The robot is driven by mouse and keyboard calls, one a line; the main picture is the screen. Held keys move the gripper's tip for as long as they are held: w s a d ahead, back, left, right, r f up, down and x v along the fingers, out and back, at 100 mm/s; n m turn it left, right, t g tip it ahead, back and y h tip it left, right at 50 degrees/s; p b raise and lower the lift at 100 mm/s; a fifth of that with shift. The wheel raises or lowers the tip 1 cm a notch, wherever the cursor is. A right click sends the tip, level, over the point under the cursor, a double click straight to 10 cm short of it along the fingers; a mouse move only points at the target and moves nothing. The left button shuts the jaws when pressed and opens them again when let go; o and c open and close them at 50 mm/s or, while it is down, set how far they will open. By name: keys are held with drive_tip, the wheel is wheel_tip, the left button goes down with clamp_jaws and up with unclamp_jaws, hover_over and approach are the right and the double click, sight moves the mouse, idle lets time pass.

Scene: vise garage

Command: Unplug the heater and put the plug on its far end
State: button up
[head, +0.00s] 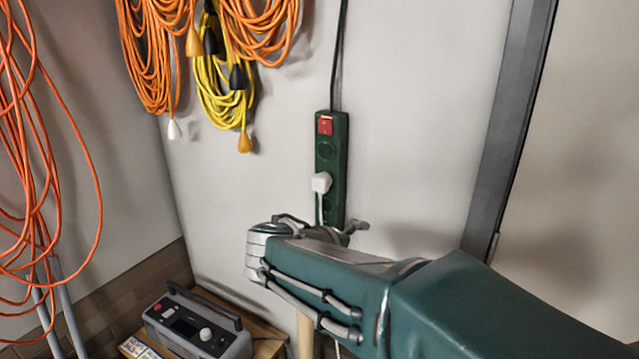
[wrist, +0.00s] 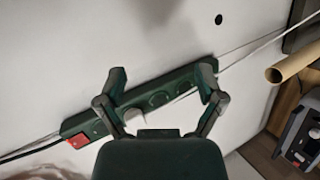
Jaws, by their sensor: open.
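A dark green power strip (head: 331,165) hangs upright on the wall, with a red switch (head: 325,125) at its top. A white plug (head: 321,182) sits in one of its lower sockets, its pale cord running down. My gripper (head: 322,229) is just below the plug, partly hidden by my arm. In the wrist view my gripper (wrist: 162,73) is open, its fingers spread over the strip (wrist: 87,124). The plug is not clear in that view; a pale patch shows between the fingers. A grey device with a handle and knobs (head: 200,325), possibly the heater, stands at lower left.
Orange coiled cords (head: 150,60) and a yellow coil (head: 222,90) hang at upper left, more orange loops at far left. A dark grey upright frame (head: 508,130) stands on the right. The wall between frame and strip is clear. A wooden-coloured rod (wrist: 293,64) shows in the wrist view.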

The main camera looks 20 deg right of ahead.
sight(317, 185)
drive_tip(key=w+a+r+n+t+h, duration=0.2)
drive_tip(key=w+a+r+n+t, duration=0.1)
drive_tip(key=w+a, duration=0.5)
drive_tip(key=w+r+t, duration=0.1)
drive_tip(key=t, duration=0.1)
drive_tip(key=shift+w+a+t, duration=0.3)
drive_tip(key=shift+w+t, duration=0.1)
drive_tip(key=shift+x, duration=4.55)
drive_tip(key=shift+f, duration=0.1)
clamp_jaws()
drive_tip(key=shift+s+a, duration=0.1)
drive_tip(key=shift+s, duration=0.05)
